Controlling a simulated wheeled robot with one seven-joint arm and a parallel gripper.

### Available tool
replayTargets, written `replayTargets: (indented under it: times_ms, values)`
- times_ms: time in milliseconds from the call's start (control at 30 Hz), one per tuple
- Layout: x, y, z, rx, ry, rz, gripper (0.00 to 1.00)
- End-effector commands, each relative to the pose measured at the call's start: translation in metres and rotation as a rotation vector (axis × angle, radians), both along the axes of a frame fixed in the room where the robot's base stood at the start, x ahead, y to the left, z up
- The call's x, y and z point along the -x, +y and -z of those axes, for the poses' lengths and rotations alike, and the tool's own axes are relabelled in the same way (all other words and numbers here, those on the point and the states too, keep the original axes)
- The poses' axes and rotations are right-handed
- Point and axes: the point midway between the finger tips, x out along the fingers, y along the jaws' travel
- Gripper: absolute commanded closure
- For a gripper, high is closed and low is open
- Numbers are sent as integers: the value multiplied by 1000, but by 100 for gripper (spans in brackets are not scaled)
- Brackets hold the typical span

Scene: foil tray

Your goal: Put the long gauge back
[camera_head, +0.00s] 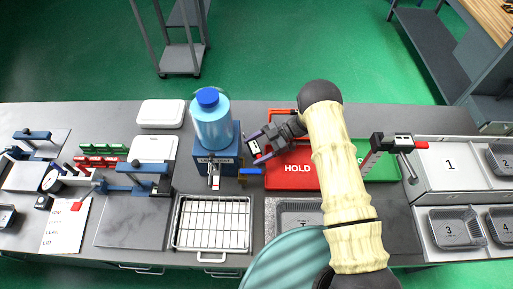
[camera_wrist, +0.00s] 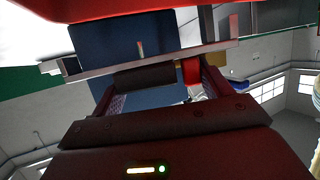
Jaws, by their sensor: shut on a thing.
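My gripper (camera_head: 260,147) is shut on a small dark-and-white piece (camera_head: 253,148), which I take for the long gauge. It is between the blue press and the red HOLD tray (camera_head: 291,184). In the wrist view a long grey metal bar (camera_wrist: 105,70) runs across beyond the finger ends, with a dark block (camera_wrist: 145,75) below it and a red piece (camera_wrist: 190,72) beside that. I cannot tell whether these are all one thing. Much of the held thing is hidden by my fingers.
The blue press (camera_head: 228,165) with its blue bottle (camera_head: 211,120) stands close left of my gripper. A wire rack (camera_head: 213,224) is in front. Numbered bins (camera_head: 450,168) are at far right.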

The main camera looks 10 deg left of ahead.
Motion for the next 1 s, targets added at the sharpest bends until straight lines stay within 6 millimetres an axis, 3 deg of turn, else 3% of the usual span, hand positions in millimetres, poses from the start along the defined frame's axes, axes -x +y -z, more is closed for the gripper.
replayTargets:
  times_ms: [533,567,667,1000]
  values:
    - [0,-1,11,0,0,2,53]
    - [-1,-1,11,0,0,2,18]
    - [0,-1,10,0,0,2,0]
    - [0,-1,7,0,0,1,0]
